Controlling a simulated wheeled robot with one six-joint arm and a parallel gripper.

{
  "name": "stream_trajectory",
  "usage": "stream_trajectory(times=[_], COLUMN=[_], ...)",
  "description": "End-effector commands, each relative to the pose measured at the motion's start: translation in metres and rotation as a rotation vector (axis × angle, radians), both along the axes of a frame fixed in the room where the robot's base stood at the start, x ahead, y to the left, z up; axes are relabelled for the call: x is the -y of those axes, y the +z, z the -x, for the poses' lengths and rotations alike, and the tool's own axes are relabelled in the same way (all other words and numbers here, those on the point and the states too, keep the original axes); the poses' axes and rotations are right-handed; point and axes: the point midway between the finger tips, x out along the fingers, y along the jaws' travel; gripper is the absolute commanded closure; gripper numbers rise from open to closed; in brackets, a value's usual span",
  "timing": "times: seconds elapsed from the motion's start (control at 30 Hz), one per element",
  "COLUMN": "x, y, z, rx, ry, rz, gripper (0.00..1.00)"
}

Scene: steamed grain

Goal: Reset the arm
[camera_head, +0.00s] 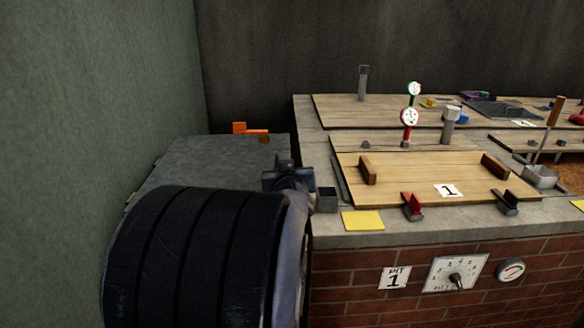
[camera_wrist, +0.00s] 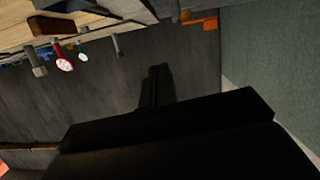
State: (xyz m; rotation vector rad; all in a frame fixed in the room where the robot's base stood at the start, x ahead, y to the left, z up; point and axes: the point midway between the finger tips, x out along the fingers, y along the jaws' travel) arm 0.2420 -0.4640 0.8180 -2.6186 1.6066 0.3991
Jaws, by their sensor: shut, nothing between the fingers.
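My arm fills the lower left of the head view, with a dark ribbed cylinder in front. My gripper (camera_head: 288,177) shows as a small dark shape beyond it, beside the left end of the brick counter. In the wrist view my gripper (camera_wrist: 157,76) is dark, its fingers close together and empty, against the dark wall. The wrist picture is upside down, with the counter along its top edge.
The counter carries a wooden lid (camera_head: 425,176) labelled 1, a red-stemmed gauge (camera_head: 409,117), a red clamp (camera_head: 412,205) and a yellow card (camera_head: 363,220). A grey slab (camera_head: 210,165) with an orange handle (camera_head: 247,130) lies left. A green wall (camera_head: 80,110) bounds the left side.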

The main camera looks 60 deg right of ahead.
Motion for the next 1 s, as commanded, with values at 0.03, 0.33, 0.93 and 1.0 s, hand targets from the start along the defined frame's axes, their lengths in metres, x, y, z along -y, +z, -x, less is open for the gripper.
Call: stream_trajectory(times=[0.03, 0.33, 0.93, 1.0], x=[-0.010, -0.050, -0.056, -0.051], y=[0.008, 0.017, 0.013, 0.011], z=[0.006, 0.027, 0.030, 0.027], rx=[0.000, -0.001, 0.000, -0.001], ry=[-0.002, -0.001, 0.000, 0.001], rz=[0.000, 0.001, -0.001, -0.001], gripper=[1.00, 1.00, 1.00, 1.00])
